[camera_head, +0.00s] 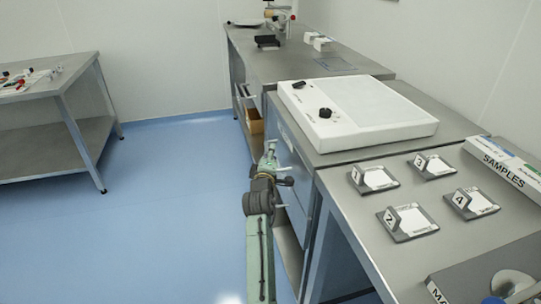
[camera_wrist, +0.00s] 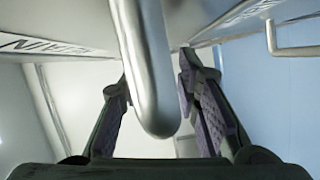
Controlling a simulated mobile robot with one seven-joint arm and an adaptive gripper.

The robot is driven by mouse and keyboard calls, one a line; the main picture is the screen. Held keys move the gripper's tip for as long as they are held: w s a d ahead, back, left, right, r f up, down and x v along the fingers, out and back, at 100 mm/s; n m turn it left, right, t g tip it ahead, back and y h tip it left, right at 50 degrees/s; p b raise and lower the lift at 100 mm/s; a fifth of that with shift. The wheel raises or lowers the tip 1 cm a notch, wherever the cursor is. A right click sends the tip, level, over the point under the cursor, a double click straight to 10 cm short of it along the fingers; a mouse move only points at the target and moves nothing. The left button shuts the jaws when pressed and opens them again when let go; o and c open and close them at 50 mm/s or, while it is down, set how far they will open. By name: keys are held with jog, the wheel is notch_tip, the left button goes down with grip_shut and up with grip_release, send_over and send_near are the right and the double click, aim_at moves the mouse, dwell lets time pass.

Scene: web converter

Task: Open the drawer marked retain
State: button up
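The drawer marked retain shows in the wrist view by its label (camera_wrist: 45,46), which reads upside down and is partly cut off. A thick metal bar handle (camera_wrist: 152,75) runs down between the two fingers of my gripper (camera_wrist: 158,92). The fingers stand apart, one on each side of the bar; whether either touches it I cannot tell. In the head view my gripper (camera_head: 269,152) is at the drawer fronts (camera_head: 291,165) under the bench with the white device. My arm hides part of these fronts, and I cannot read their labels there.
A second label (camera_wrist: 250,14) and another handle (camera_wrist: 290,50) are at the right in the wrist view. A farther drawer (camera_head: 254,124) stands open. The white device (camera_head: 357,112) sits on the bench. The blue floor (camera_head: 160,210) at left is clear up to a side table (camera_head: 60,92).

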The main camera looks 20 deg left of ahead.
jog(key=shift+c, duration=0.2)
grip_shut()
dwell(0.6)
